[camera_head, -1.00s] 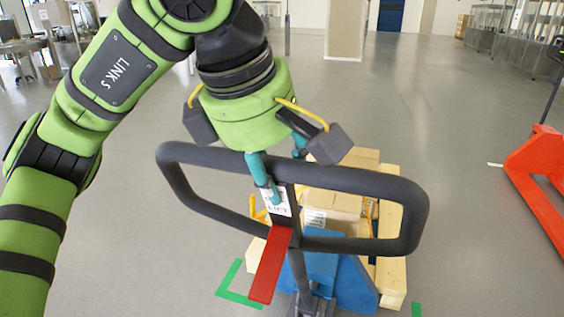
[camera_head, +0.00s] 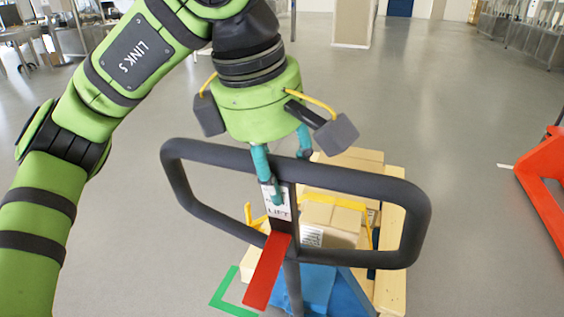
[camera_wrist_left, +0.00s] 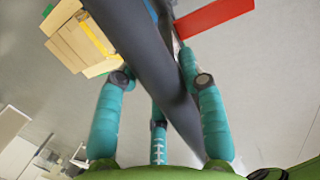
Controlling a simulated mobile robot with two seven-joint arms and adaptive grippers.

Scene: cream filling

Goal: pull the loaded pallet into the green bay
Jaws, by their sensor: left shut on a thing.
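My left gripper (camera_head: 285,175) is shut on the top of the dark loop handle (camera_head: 350,178) of a blue pallet truck (camera_head: 318,285). The left wrist view shows the fingers (camera_wrist_left: 158,75) around the dark bar (camera_wrist_left: 140,40). A red lever (camera_head: 267,270) hangs below the handle's LIFT label. Behind the handle, several cardboard boxes (camera_head: 335,215) with yellow straps sit on a wooden pallet (camera_head: 391,270), partly hidden by the handle. A green floor corner mark (camera_head: 228,295) lies at the pallet's near left. My right gripper is not in view.
An orange-red frame (camera_head: 540,180) stands on the floor at the right edge. Grey floor (camera_head: 465,230) is clear between it and the pallet. A pillar (camera_head: 352,22) and metal benches (camera_head: 530,40) stand far back.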

